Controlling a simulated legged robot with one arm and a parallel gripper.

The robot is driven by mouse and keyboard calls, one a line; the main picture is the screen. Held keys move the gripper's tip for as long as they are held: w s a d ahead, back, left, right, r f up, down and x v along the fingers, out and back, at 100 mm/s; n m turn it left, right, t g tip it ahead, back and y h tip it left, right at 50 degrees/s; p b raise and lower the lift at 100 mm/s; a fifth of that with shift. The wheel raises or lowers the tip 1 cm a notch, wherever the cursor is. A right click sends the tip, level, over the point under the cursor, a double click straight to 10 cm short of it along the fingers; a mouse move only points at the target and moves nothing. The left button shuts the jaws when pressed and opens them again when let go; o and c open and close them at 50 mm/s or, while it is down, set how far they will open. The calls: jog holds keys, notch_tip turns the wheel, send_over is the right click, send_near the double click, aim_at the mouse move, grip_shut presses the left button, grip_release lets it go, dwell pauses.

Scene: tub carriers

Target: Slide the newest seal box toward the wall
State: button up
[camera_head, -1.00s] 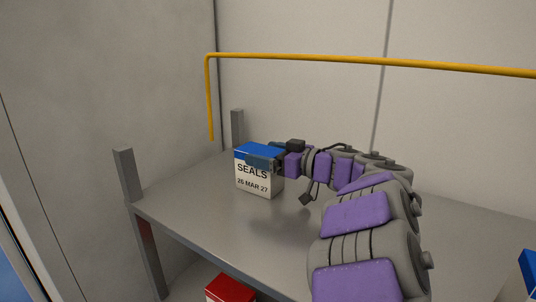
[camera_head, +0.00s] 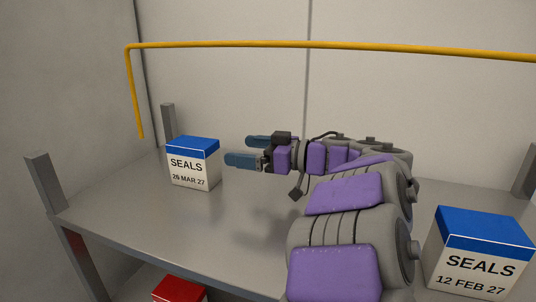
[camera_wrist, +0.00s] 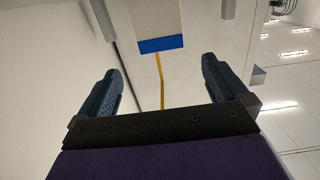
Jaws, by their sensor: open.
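The seal box dated 26 MAR 27 (camera_head: 193,165) is white with a blue lid and stands upright toward the left end of the grey shelf, with the later of the two dates in view. My gripper (camera_head: 238,150) is open and empty to the right of this box, with a small gap between. In the wrist view the box (camera_wrist: 158,22) shows beyond and between the open fingertips (camera_wrist: 162,66), blue lid lowest in the picture. Another seal box, dated 12 FEB 27 (camera_head: 478,260), stands at the right front, partly cut off below.
The shelf (camera_head: 130,215) has short corner posts (camera_head: 46,182). A yellow rail (camera_head: 330,45) runs above it in front of the pale wall (camera_head: 230,90). A red object (camera_head: 180,290) sits below the front edge. The shelf's left front is bare.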

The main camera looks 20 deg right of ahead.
jog(key=v, duration=0.5)
jog(key=shift+r, duration=0.15)
dwell(0.3)
